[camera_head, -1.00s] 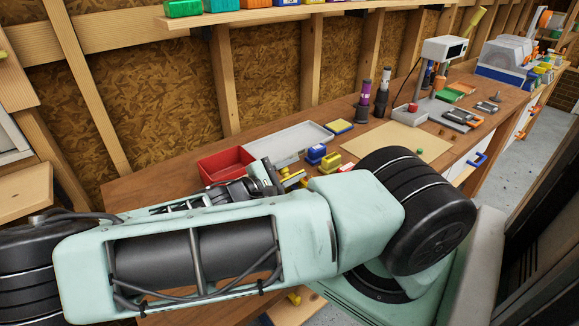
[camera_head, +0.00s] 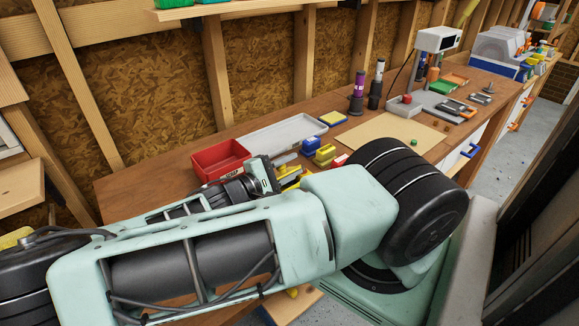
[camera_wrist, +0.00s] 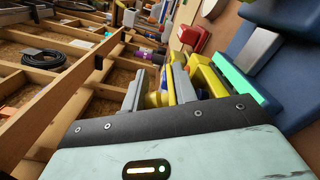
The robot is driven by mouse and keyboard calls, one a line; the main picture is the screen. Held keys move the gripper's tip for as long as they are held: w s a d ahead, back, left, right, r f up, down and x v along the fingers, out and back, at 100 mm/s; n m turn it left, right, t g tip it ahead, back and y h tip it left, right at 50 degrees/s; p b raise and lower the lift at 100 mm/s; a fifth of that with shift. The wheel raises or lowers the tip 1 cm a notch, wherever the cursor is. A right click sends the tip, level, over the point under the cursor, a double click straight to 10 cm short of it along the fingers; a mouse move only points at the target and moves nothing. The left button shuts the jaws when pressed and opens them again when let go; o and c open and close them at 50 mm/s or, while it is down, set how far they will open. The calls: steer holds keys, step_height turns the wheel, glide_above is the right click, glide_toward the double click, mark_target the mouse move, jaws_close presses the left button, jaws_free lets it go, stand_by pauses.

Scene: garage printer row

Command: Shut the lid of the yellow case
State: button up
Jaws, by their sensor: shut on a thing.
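The yellow case (camera_head: 290,180) lies on the bench at the front, partly hidden behind my arm. In the wrist view yellow parts (camera_wrist: 207,78) show beside and between my fingers; I cannot tell lid from base or how far the lid stands open. My gripper (camera_head: 283,160) is at the case, its fingers close to the yellow part. In the wrist view my gripper (camera_wrist: 159,78) is closed on a yellow piece, which seems to be part of the case; the contact is mostly hidden.
A red bin (camera_head: 221,160) and a grey tray (camera_head: 270,139) stand behind my gripper. Small blue and yellow blocks (camera_head: 325,153) sit just right of it. A tan mat (camera_head: 385,137) lies further right, with dark bottles (camera_head: 357,95) behind it. The wall is close behind the bench.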

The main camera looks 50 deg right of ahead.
steer(key=o, duration=0.9)
steer(key=shift+a, duration=0.15)
steer(key=b+v, duration=0.4)
steer(key=v, duration=1.1)
steer(key=shift+w+a+f, duration=0.1)
steer(key=shift+w+a, duration=0.05)
steer(key=shift+a, duration=0.25)
steer(key=shift+v, duration=0.75)
steer(key=shift+c, duration=0.3)
